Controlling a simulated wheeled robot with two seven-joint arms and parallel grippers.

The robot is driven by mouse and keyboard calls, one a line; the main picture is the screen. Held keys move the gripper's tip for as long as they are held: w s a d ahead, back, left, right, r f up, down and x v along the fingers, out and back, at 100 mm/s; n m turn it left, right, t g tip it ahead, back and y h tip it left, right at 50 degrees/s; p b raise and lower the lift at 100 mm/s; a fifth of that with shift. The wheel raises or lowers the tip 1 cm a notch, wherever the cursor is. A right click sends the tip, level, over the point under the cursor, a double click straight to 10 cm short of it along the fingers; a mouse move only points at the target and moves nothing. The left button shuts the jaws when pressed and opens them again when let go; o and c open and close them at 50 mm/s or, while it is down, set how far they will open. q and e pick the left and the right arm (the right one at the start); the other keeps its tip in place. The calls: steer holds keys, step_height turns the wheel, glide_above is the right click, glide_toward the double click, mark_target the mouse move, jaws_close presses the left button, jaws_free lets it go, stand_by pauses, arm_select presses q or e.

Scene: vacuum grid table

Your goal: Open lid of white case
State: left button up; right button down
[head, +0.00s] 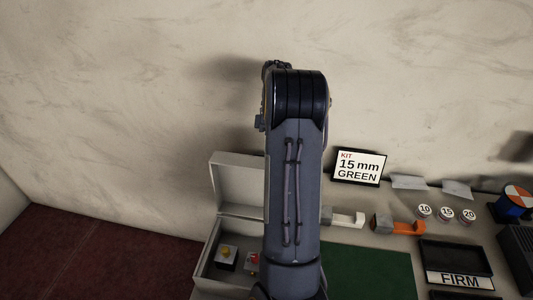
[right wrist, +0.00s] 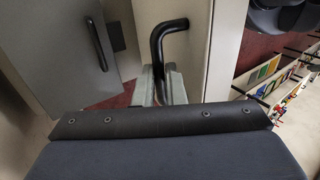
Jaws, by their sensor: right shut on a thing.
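The white case (head: 213,251) stands on the table at the lower left of the head view. Its lid (head: 238,182) is raised and stands upright at the back. A block with a yellow top (head: 227,257) and a red item (head: 252,262) show inside. One of my arms hides the case's right part. I cannot tell whether this panel belongs to the case. My left gripper is not in view.
A sign reading 15 mm GREEN (head: 358,167) stands at the back. White (head: 345,217) and orange (head: 396,225) tools, numbered pots (head: 446,214) and a black FIRM tray (head: 455,257) are on the right. A green mat (head: 368,273) is bare.

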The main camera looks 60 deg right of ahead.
steer(key=shift+d+f+y, duration=0.3)
steer(key=shift+f, duration=0.25)
steer(key=shift+w, duration=0.1)
steer(key=c, duration=1.5)
jaws_free()
steer(key=shift+r, duration=0.2)
steer(key=s+a+r, duration=0.1)
steer(key=r, duration=0.2)
steer(key=a+r, duration=0.2)
steer(key=r, duration=0.1)
steer(key=s+a+r, duration=0.1)
steer(key=r, duration=0.2)
steer(key=shift+s+a+r, duration=0.3)
steer(key=shift+s+r, duration=0.05)
steer(key=s+a+r, duration=0.1)
steer(key=a, duration=0.1)
steer(key=s+a+r, duration=0.1)
steer(key=s+a, duration=0.1)
steer(key=a, duration=0.1)
steer(key=s+a+r+b, duration=0.1)
steer(key=a, duration=0.1)
steer(key=shift+s+a+r, duration=0.1)
steer(key=shift+s+a, duration=0.1)
steer(key=shift+a, duration=0.05)
